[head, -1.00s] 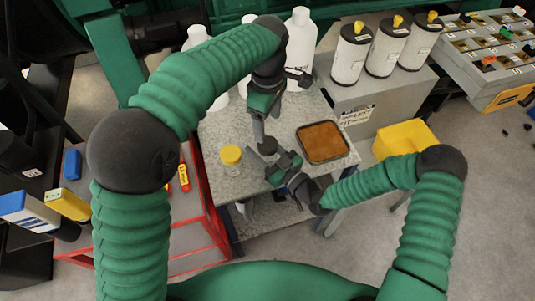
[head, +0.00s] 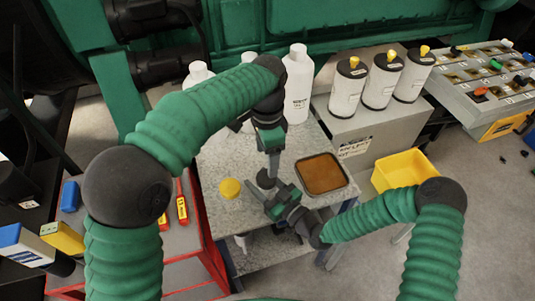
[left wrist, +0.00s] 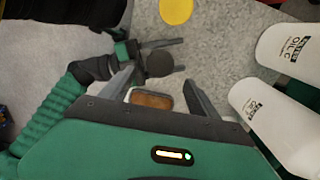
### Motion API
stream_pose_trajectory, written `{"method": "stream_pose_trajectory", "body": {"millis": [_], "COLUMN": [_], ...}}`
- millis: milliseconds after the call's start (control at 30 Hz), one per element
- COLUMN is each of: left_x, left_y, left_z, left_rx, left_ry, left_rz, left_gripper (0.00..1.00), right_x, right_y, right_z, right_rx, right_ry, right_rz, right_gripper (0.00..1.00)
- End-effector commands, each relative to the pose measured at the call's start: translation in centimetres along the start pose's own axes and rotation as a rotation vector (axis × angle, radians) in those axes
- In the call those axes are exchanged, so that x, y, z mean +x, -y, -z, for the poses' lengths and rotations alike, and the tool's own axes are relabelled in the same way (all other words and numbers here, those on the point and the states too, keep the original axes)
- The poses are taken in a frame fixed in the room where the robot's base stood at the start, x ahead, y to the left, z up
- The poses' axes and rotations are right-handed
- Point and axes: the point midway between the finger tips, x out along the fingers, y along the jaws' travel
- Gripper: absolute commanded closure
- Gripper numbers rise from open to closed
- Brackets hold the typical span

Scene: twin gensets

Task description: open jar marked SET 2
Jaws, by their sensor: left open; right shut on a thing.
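A jar with a dark round lid (head: 266,179) is between the fingers of my right gripper (head: 274,193), which is shut on it above the speckled bench. The jar's body is mostly hidden, and no marking on it is readable. In the left wrist view the dark lid (left wrist: 159,63) shows from above, gripped from the left. My left gripper (head: 272,166) is open and points down just over this lid; its fingers in the wrist view (left wrist: 158,76) are spread wide and appear apart from it. A second jar with a yellow lid (head: 230,188) stands on the bench to the left.
A brown-filled tray (head: 322,173) lies on the bench (head: 222,150) right of the jar. White bottles (head: 298,85) stand at the back. A yellow bin (head: 404,171) is at the right, and a red-framed stand (head: 208,255) is at the left.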

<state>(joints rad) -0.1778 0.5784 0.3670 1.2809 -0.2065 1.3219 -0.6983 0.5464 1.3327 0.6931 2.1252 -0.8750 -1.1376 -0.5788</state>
Motion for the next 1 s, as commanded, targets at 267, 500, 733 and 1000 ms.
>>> {"method": "stream_pose_trajectory", "body": {"millis": [267, 500, 733, 1000], "left_x": [0.0, -0.1, 1.2, 6.2], "left_y": [0.0, 0.0, 0.0, 0.0], "left_z": [0.1, 0.1, 0.1, 0.1], "left_rx": [0.916, 1.478, 1.592, 1.591], "left_ry": [0.0, 0.0, 0.0, 0.001], "left_rz": [0.001, 0.002, 0.0, 0.0], "left_gripper": [0.3, 0.3, 0.3, 0.3], "right_x": [0.0, 0.0, 0.0, 0.0], "right_y": [0.0, 0.0, 0.0, 0.0], "right_z": [-0.1, -0.1, -0.1, -0.1], "right_rx": [0.0, 0.0, 0.0, 0.0], "right_ry": [0.001, 0.001, 0.001, 0.001], "right_rz": [0.0, 0.0, -0.001, 0.0], "right_gripper": [1.0, 1.0, 1.0, 1.0]}}
